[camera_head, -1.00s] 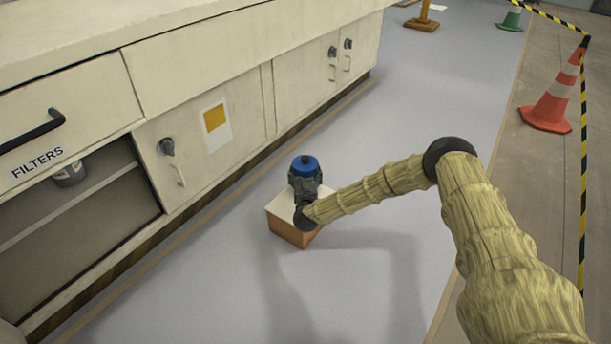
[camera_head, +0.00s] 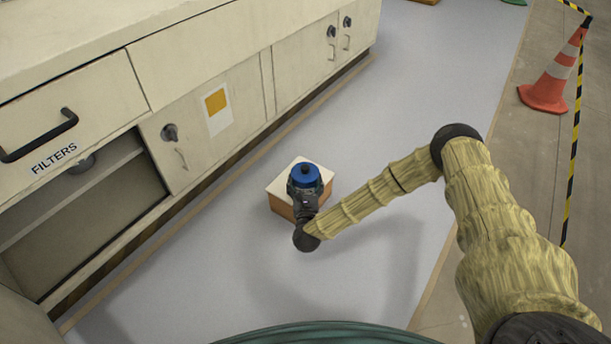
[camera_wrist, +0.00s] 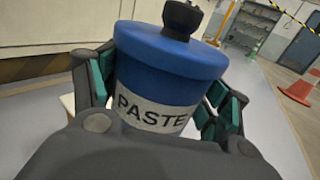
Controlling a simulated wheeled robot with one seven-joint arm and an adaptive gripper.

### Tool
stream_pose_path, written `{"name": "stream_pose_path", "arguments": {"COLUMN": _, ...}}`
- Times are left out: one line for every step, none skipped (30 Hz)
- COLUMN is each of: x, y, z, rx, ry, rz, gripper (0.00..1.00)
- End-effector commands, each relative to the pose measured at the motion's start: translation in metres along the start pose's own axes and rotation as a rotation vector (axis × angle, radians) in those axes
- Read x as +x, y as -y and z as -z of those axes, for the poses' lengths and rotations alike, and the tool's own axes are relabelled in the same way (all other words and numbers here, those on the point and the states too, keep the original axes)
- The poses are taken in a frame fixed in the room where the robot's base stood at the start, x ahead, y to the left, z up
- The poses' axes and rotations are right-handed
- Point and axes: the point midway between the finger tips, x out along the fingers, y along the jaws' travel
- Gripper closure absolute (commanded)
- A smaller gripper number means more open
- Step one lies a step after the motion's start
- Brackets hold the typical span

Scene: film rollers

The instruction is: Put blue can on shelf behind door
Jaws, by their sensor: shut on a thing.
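The blue can (camera_head: 305,176) has a blue lid with a black knob. In the wrist view the blue can (camera_wrist: 165,75) carries a white label reading "PASTE". My gripper (camera_head: 304,190) is shut on it, with teal-padded fingers on both sides; in the wrist view my gripper (camera_wrist: 160,95) fills the lower part. The can is upright, over or in front of a small box; contact with the box cannot be told.
The small box (camera_head: 282,206) with a pale top stands on the grey floor. Further closed doors (camera_head: 320,50) run along the cabinet. An orange cone (camera_head: 551,82) and striped tape stand at the right. The floor between box and cabinet is clear.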

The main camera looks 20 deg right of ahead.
Motion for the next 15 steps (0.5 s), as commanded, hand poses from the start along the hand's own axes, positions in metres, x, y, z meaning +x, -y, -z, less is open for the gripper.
{"name": "stream_pose_path", "arguments": {"x": -0.001, "y": 0.0, "z": -0.003, "rx": 0.001, "ry": 0.001, "rz": 0.0, "gripper": 0.52}}
{"name": "stream_pose_path", "arguments": {"x": -0.001, "y": 0.0, "z": -0.005, "rx": 0.001, "ry": 0.001, "rz": 0.0, "gripper": 0.52}}
{"name": "stream_pose_path", "arguments": {"x": -0.001, "y": 0.0, "z": -0.006, "rx": 0.001, "ry": 0.001, "rz": 0.0, "gripper": 0.52}}
{"name": "stream_pose_path", "arguments": {"x": -0.001, "y": 0.0, "z": -0.008, "rx": 0.001, "ry": 0.001, "rz": 0.0, "gripper": 0.52}}
{"name": "stream_pose_path", "arguments": {"x": -0.001, "y": 0.0, "z": -0.009, "rx": 0.001, "ry": 0.001, "rz": 0.0, "gripper": 0.52}}
{"name": "stream_pose_path", "arguments": {"x": -0.001, "y": 0.0, "z": -0.011, "rx": 0.001, "ry": 0.001, "rz": 0.0, "gripper": 0.52}}
{"name": "stream_pose_path", "arguments": {"x": -0.001, "y": 0.0, "z": -0.012, "rx": 0.001, "ry": 0.0, "rz": 0.0, "gripper": 0.52}}
{"name": "stream_pose_path", "arguments": {"x": -0.001, "y": 0.0, "z": -0.013, "rx": 0.001, "ry": 0.0, "rz": 0.0, "gripper": 0.52}}
{"name": "stream_pose_path", "arguments": {"x": -0.001, "y": 0.0, "z": -0.015, "rx": 0.001, "ry": 0.0, "rz": 0.0, "gripper": 0.52}}
{"name": "stream_pose_path", "arguments": {"x": -0.001, "y": 0.0, "z": -0.017, "rx": 0.001, "ry": 0.0, "rz": 0.0, "gripper": 0.52}}
{"name": "stream_pose_path", "arguments": {"x": -0.001, "y": 0.0, "z": -0.018, "rx": 0.0, "ry": 0.0, "rz": 0.0, "gripper": 0.52}}
{"name": "stream_pose_path", "arguments": {"x": -0.001, "y": 0.0, "z": -0.02, "rx": 0.0, "ry": 0.0, "rz": 0.0, "gripper": 0.52}}
{"name": "stream_pose_path", "arguments": {"x": -0.001, "y": 0.0, "z": -0.021, "rx": 0.0, "ry": 0.0, "rz": 0.0, "gripper": 0.52}}
{"name": "stream_pose_path", "arguments": {"x": -0.001, "y": 0.0, "z": -0.022, "rx": 0.0, "ry": 0.0, "rz": 0.0, "gripper": 0.52}}
{"name": "stream_pose_path", "arguments": {"x": -0.001, "y": 0.0, "z": -0.024, "rx": 0.0, "ry": 0.0, "rz": 0.0, "gripper": 0.52}}
